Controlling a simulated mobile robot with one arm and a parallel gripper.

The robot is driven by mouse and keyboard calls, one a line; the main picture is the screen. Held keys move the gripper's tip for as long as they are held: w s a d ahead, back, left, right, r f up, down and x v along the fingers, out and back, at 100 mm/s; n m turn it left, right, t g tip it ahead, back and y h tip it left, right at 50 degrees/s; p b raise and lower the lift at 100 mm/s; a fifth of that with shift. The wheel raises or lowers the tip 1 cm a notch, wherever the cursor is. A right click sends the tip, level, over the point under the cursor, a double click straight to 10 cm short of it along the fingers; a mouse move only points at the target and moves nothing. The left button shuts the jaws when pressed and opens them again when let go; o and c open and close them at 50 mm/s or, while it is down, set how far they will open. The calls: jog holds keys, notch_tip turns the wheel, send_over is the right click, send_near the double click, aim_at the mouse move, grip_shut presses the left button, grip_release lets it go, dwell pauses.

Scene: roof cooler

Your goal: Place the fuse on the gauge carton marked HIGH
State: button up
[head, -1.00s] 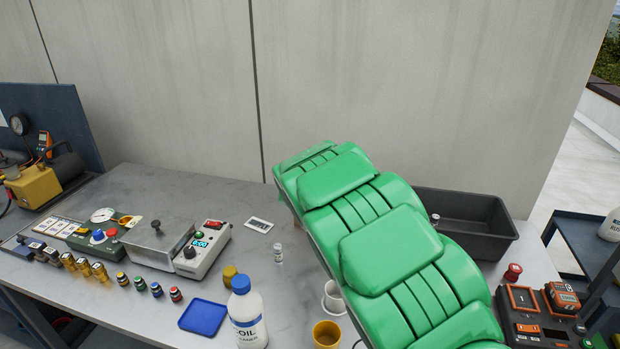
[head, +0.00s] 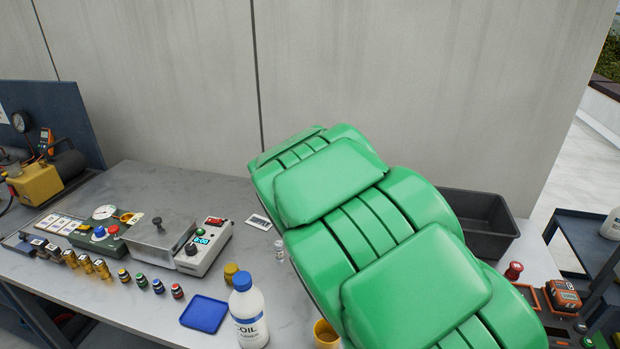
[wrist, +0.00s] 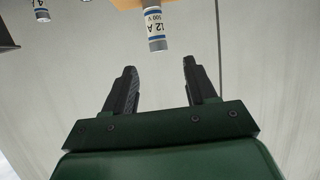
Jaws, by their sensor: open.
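My gripper (wrist: 159,82) is open and empty in the wrist view, its two dark fingers apart. A second similar fuse (wrist: 40,10) is partly cut off at the top left. An orange-tan surface (wrist: 127,3) shows behind the first fuse; I cannot tell whether it is a carton. No HIGH marking is readable. In the head view my green arm hides my gripper and the bench area behind it.
A small white labelled cylinder (head: 279,250) and a flat card (head: 259,221) lie left of my arm. An oil bottle (head: 248,312), blue tray (head: 204,314) and yellow cup (head: 326,334) stand near the front. A black bin (head: 481,240) is at the right.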

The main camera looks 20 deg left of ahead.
jog(key=shift+v, duration=1.2)
jog(key=shift+d, duration=0.1)
